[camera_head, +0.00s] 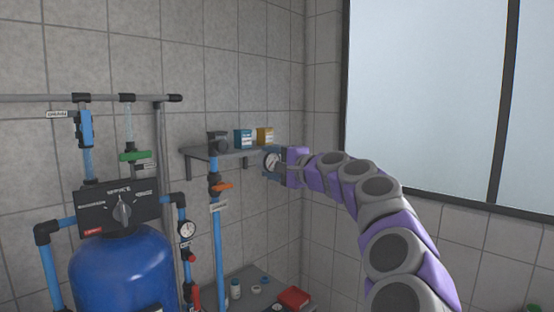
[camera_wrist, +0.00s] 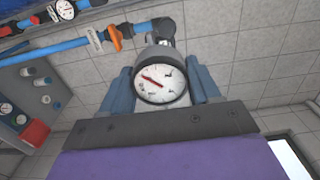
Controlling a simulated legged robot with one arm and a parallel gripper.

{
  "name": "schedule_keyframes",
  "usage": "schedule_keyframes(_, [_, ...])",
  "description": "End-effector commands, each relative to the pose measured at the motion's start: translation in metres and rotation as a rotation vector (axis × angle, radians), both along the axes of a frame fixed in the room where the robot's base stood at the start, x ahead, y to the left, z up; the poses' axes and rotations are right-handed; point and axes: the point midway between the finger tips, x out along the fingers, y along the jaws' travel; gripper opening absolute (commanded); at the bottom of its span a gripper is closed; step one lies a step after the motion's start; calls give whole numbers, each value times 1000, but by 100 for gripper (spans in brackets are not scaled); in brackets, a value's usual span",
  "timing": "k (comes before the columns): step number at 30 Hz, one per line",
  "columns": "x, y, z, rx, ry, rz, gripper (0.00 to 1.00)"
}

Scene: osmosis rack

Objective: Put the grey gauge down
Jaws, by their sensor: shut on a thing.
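The grey gauge (camera_wrist: 160,82) has a round white dial with a red needle and sits between the two blue-grey fingers of my gripper (camera_wrist: 163,88) in the wrist view. My gripper is shut on it. In the head view, the gauge (camera_head: 271,163) shows at the end of my purple and grey arm, with my gripper (camera_head: 279,165) just in front of the wall shelf's right part. The gauge is held in the air, its dial facing the wrist camera. Its back is hidden.
Below, a low surface holds a red box (camera_head: 294,297) and small jars. A blue tank (camera_head: 124,268) with pipes stands left.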

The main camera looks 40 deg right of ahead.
Motion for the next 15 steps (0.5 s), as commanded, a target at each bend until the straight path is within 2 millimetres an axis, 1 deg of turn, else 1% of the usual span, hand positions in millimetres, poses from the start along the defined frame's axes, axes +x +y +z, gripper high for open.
schedule_keyframes(4, [1,9,-6,-2,0,0,13])
schedule_keyframes(10, [12,31,-25,-1,1,-1,13])
schedule_keyframes(14, [23,58,-48,0,1,-3,13])
schedule_keyframes(15, [28,70,-58,2,3,0,13])
